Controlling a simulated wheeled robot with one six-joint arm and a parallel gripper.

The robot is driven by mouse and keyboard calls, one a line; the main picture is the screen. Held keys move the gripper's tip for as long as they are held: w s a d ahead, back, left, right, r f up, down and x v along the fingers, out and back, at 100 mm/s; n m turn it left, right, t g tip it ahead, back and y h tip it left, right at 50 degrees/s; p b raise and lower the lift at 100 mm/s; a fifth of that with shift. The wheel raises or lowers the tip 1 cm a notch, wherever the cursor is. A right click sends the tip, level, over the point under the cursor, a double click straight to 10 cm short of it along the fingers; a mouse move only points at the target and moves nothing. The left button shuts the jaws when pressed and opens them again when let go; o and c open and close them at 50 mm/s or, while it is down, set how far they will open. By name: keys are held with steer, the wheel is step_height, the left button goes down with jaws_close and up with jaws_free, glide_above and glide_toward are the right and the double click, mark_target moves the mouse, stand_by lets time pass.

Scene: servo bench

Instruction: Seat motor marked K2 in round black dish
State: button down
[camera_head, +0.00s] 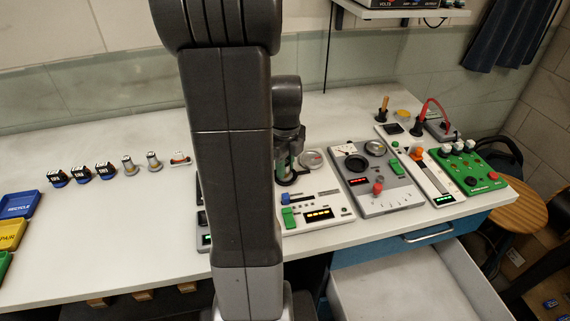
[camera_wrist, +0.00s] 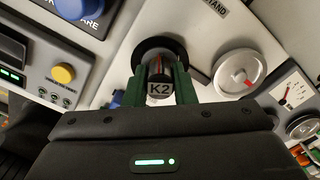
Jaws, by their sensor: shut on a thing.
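The motor marked K2 (camera_wrist: 160,88) is between the two green fingers of my gripper (camera_wrist: 162,82) in the wrist view, its label facing the camera. My gripper is shut on it. The round black dish (camera_wrist: 143,50) lies right behind the motor's far end, and its rim shows around that end. I cannot tell whether the motor touches the dish bottom or is just above it. In the head view my gripper (camera_head: 288,165) points down over the white panel, and my arm hides much of that area.
A silver dial (camera_wrist: 238,73) with a red pointer is right of the dish. A grey meter panel (camera_head: 372,180) and a green button panel (camera_head: 468,170) stand farther right. Several small motors (camera_head: 80,173) stand at left, near coloured bins (camera_head: 14,232). An open drawer (camera_head: 420,285) is below.

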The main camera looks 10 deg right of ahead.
steer(key=shift+f, duration=0.2)
stand_by(0.5)
steer(key=c, duration=1.1)
jaws_free()
steer(key=shift+r, duration=0.1)
steer(key=shift+r+p, duration=2.05)
steer(key=shift+r, duration=0.45)
steer(key=shift+r+p, duration=1.7)
steer(key=shift+r, duration=0.3)
